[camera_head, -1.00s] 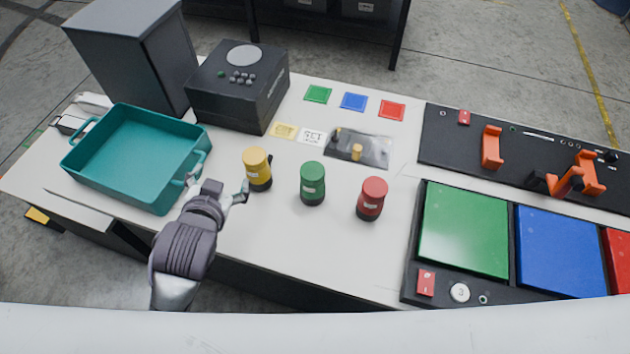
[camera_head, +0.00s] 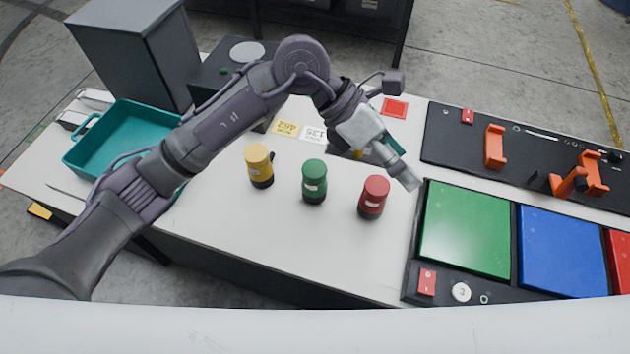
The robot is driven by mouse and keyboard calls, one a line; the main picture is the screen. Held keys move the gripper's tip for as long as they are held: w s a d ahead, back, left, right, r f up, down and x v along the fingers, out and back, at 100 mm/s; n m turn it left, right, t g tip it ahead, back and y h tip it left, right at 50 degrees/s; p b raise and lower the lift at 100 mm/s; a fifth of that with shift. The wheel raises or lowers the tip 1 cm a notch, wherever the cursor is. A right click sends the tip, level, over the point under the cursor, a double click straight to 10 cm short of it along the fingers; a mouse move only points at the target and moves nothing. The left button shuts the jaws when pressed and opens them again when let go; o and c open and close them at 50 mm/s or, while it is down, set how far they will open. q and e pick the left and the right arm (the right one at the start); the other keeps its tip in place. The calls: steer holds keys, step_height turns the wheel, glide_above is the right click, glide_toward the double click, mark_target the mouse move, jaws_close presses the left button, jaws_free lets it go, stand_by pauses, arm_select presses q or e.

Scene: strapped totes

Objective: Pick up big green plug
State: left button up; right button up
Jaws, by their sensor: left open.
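The big green plug (camera_head: 314,180) stands upright on the white table (camera_head: 270,240), between the yellow plug (camera_head: 258,163) and the red plug (camera_head: 374,194). It has a dark base and a small white label. My left arm reaches across from the left, passing behind the plugs in the picture. My left gripper (camera_head: 402,131) is open and empty, up and right of the green plug and apart from it. Its lower finger shows close to the upper right of the red plug; I cannot tell whether they touch. My right gripper is not in view.
A teal tray (camera_head: 90,172) at left is partly hidden by my arm. A dark box (camera_head: 212,75) stands behind it. At right are a black panel with orange handles (camera_head: 494,147) and large green (camera_head: 465,228) and blue pads (camera_head: 560,250). The table in front of the plugs is clear.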

arm_select(q)
steer(key=w+a+f+t+y, duration=0.3)
steer(key=w+a+y, duration=0.3)
steer(key=a, duration=0.2)
steer(key=t+y, duration=0.1)
steer(key=y, duration=0.2)
glide_above(315, 167)
step_height(315, 167, down, 7)
steer(key=shift+a+r+p, duration=0.1)
steer(key=shift+a+p, duration=0.05)
steer(key=shift+p, duration=0.85)
steer(key=shift+f, duration=0.6)
steer(key=shift+s+f+p, duration=0.1)
steer(key=shift+f+p, duration=0.2)
steer(key=shift+p, duration=0.15)
step_height(315, 167, down, 4)
steer(key=shift+r+p, duration=0.2)
steer(key=shift+p, duration=0.65)
steer(key=shift+f, duration=0.45)
steer(key=c, duration=1.5)
